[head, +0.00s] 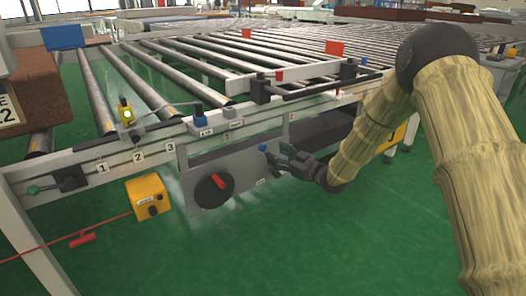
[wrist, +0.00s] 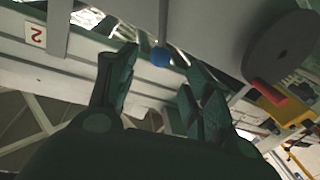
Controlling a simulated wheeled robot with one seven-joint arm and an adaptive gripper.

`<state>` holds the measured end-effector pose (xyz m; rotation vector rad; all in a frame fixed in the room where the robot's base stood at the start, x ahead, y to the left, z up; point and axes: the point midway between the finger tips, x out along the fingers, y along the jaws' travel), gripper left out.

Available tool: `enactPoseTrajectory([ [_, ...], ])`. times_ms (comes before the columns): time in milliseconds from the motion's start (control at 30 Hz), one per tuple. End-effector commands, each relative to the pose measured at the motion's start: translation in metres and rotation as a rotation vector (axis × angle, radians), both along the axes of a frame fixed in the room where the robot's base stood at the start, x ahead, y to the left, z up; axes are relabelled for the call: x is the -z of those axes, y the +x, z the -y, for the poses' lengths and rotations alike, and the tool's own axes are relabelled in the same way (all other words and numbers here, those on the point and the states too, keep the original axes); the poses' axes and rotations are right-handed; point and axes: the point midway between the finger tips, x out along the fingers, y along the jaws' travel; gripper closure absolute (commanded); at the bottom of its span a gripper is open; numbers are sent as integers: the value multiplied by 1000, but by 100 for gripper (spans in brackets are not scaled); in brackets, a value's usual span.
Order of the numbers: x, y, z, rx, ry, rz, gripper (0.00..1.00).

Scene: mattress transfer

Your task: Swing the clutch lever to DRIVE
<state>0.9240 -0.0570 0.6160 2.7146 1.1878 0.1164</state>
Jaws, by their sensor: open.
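A lever with a blue ball knob (head: 263,147) stands out from the grey panel (head: 238,160) on the conveyor's side. I take it for the clutch lever; no DRIVE mark is readable. My gripper (head: 277,157) is just right of the knob in the head view, fingers pointing at the panel. In the wrist view my gripper (wrist: 164,75) is open, and the blue knob (wrist: 161,56) shows between the fingertips, with its thin rod running upward. I see no clear contact. Part of the panel is hidden behind my gripper.
A round switch with a red handle (head: 212,189) is on the panel's left, and a yellow box (head: 148,196) is left of that. Conveyor rollers (head: 160,95) lie above. The green floor (head: 300,250) in front is clear.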

Motion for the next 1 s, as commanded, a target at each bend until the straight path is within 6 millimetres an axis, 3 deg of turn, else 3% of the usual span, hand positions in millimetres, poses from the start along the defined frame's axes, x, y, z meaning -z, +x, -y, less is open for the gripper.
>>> enactPoseTrajectory([
  [300,3,35,-39,-2,-2,1,49],
  [500,3,49,-54,-1,-2,0,49],
  [933,1,54,-59,0,-1,-1,49],
  [1000,1,54,-59,0,-1,-1,60],
])
